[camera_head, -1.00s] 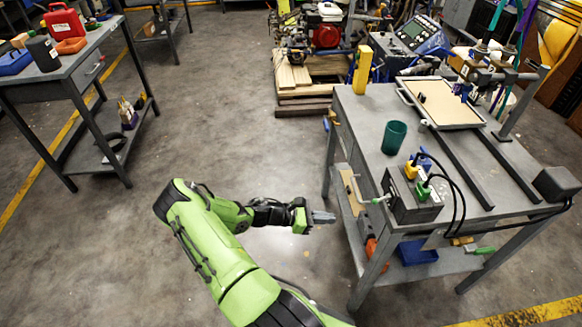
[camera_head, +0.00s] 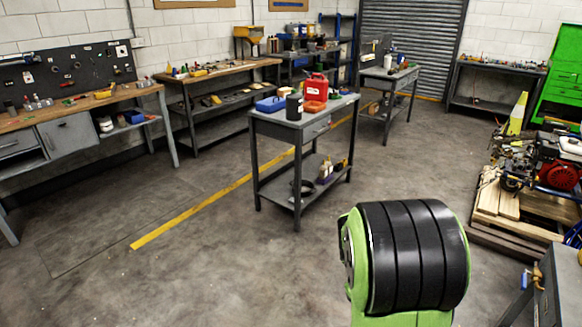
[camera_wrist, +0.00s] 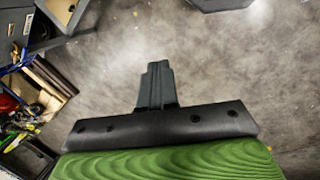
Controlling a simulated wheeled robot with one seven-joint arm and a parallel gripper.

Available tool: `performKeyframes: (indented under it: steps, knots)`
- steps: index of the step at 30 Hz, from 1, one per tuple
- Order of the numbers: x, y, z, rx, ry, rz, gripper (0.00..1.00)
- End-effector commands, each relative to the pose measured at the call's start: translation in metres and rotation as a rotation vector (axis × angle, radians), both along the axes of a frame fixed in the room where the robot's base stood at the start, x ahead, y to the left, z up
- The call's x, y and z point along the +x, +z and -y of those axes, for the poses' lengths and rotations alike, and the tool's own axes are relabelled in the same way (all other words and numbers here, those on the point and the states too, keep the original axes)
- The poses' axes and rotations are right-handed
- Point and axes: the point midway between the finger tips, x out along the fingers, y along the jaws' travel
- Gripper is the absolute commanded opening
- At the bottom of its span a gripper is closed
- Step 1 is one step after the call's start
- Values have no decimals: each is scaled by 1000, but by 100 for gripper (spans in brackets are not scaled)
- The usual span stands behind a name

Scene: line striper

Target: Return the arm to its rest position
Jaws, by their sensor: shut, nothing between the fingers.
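My arm shows in the head view as a green link with a black ribbed joint (camera_head: 415,257) at the lower right of centre, folded close to the camera. My gripper is outside the head view. In the wrist view my gripper (camera_wrist: 157,70) is shut, its dark fingers together with nothing between them. Bare concrete floor lies beyond the fingertips.
A small grey table (camera_head: 262,117) with a red can (camera_head: 314,87) stands ahead. Workbenches line the walls. An engine on wooden pallets (camera_head: 510,215) is at the right. A grey table edge (camera_head: 562,285) is at the lower right. Floor at left is clear.

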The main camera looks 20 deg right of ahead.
Motion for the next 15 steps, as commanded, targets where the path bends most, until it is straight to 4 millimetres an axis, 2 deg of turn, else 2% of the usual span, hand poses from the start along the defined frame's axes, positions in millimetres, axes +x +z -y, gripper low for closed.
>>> performKeyframes:
  steps: [1, 3, 5, 9, 12, 15]
  knots:
    - [3, 30, -23, 25, 5, 90, 0]
    - [0, 63, -54, 62, 7, 196, 0]
    - [-6, 89, -79, 95, 14, 281, 0]
    - [-37, 138, -133, 159, 44, 456, 0]
    - [-61, 158, -159, 192, 61, 548, 0]
    - [-78, 166, -173, 209, 71, 600, 0]
